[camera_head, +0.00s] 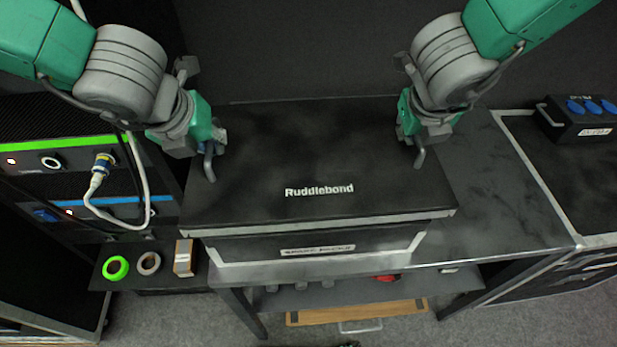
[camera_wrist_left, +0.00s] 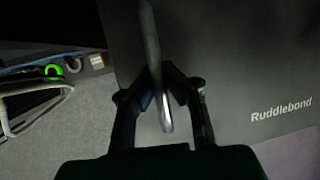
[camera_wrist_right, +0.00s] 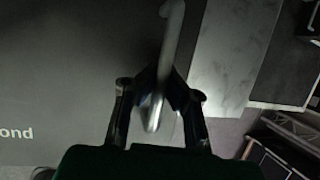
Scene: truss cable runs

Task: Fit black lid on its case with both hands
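The black lid (camera_head: 300,150), marked "Ruddlebond", lies face up and roughly level over its case (camera_head: 375,240), with its pale front rim reaching past the case on both sides. A thin dark strip shows between rim and case front; I cannot tell whether they touch. My left gripper (camera_head: 209,146) is shut on the lid's left handle (camera_head: 209,168); the grey bar shows between its fingers in the left wrist view (camera_wrist_left: 152,45). My right gripper (camera_head: 415,135) is shut on the right handle (camera_head: 421,157), seen in the right wrist view (camera_wrist_right: 172,30). The case's interior is hidden.
The case stands on a grey-topped table (camera_head: 510,215) with free room to its right. A black box with blue sockets (camera_head: 583,118) sits at the far right. A rack with cables (camera_head: 70,175) stands left. Tape rolls (camera_head: 116,268) lie on a small shelf at lower left.

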